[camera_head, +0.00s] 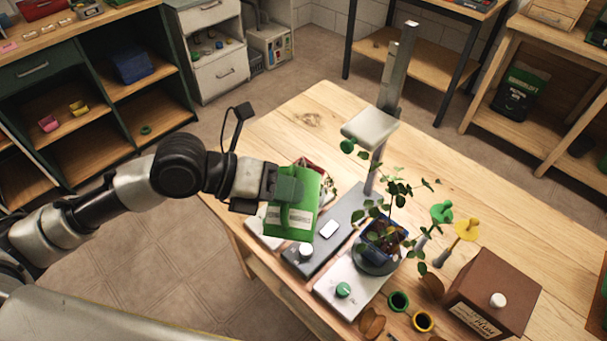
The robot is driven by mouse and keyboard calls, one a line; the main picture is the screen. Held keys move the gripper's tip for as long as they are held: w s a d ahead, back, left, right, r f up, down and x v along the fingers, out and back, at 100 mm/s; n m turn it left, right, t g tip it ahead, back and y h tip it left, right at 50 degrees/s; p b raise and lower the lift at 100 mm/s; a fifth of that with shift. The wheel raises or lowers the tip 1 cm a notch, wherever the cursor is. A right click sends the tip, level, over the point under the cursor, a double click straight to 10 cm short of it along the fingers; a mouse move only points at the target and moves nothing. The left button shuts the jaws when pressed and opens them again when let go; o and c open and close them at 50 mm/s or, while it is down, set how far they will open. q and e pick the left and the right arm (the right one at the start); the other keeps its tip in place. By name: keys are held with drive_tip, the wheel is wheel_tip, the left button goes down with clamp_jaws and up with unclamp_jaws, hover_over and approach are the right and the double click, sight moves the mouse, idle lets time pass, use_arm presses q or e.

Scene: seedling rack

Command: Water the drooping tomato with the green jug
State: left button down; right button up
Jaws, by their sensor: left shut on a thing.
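The jug is held above the left part of the wooden table, left of and apart from the potted plant. The tomato plant (396,200) has thin stems and several leaves hanging down around its dark blue pot (384,238). The pot stands in a round grey dish (376,266). The jug's spout and inside cannot be made out. My right gripper is not in view.
A metal post with a pale plate (369,127) rises behind the plant. Grey and white units with knobs (343,290) lie in front. The far table (310,118) is clear.

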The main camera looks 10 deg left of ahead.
sight(288, 238)
use_arm(q)
drive_tip(key=shift+s+f+m+t+h+b, duration=0.1)
drive_tip(key=shift+s+f+m+t+b, duration=0.7)
drive_tip(key=shift+b, duration=1.1)
drive_tip(key=shift+s+f+m+t+h+b, duration=0.1)
drive_tip(key=shift+s+f+b, duration=0.4)
drive_tip(key=shift+f+b, duration=1.1)
drive_tip(key=shift+s+f+m+t+h+b, duration=0.1)
drive_tip(key=shift+s+f+m+t+b, duration=0.45)
drive_tip(key=shift+b, duration=1.7)
drive_tip(key=s+p, duration=0.1)
drive_tip(key=p, duration=0.2)
drive_tip(key=shift+s+f+t, duration=0.1)
drive_tip(key=shift+f+t, duration=0.15)
drive_tip(key=shift+f, duration=0.15)
drive_tip(key=s+f+m+t+h+b, duration=0.2)
drive_tip(key=s+f+m+t, duration=0.1)
drive_tip(key=f, duration=0.4)
drive_tip(key=shift+s+m+t, duration=0.3)
drive_tip(key=shift+s+m, duration=0.45)
drive_tip(key=shift+m, duration=0.4)
drive_tip(key=shift+a, duration=0.1)
